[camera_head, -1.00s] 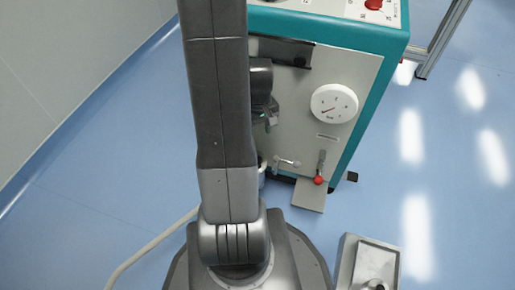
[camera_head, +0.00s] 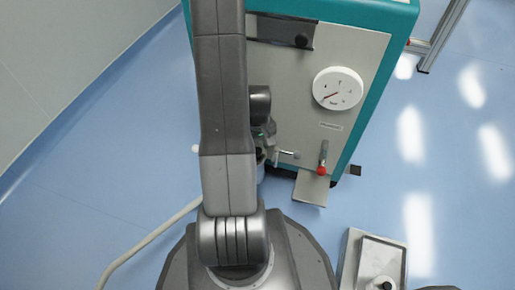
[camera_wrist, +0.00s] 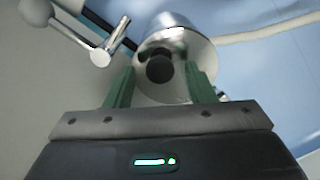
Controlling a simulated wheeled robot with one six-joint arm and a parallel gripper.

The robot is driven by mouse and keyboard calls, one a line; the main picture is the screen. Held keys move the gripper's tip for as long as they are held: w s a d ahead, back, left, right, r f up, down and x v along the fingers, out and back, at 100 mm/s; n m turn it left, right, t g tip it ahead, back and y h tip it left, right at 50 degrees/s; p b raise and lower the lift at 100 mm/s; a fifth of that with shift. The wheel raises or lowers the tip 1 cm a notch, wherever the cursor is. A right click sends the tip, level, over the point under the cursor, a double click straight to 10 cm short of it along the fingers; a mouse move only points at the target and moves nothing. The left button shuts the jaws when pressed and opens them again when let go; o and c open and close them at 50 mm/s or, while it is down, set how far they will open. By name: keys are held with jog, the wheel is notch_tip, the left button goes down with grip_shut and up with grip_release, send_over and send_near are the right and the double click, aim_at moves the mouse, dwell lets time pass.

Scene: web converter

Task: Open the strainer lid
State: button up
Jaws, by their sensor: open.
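The strainer is a shiny metal cylinder (camera_wrist: 165,24) at the top middle of the wrist view, with its round end, apparently the lid (camera_wrist: 201,48), facing me. A dark round knob (camera_wrist: 159,69) sits at the middle of that end. My gripper (camera_wrist: 160,76) is open, its two green fingers on either side of the knob with gaps visible. I cannot tell how far the fingertips reach along the knob. In the head view my gripper (camera_head: 268,132) is low beside the machine's front panel, and my arm largely hides the strainer (camera_head: 261,172).
The teal-edged machine (camera_head: 383,90) carries a white dial (camera_head: 338,88) and a red-knobbed lever (camera_head: 322,160). A metal rod handle (camera_wrist: 112,38) and grey ball (camera_wrist: 36,11) are left of the strainer. A pale hose (camera_head: 150,243) lies on the floor. Blue floor is clear at left.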

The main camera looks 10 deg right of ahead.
grip_shut()
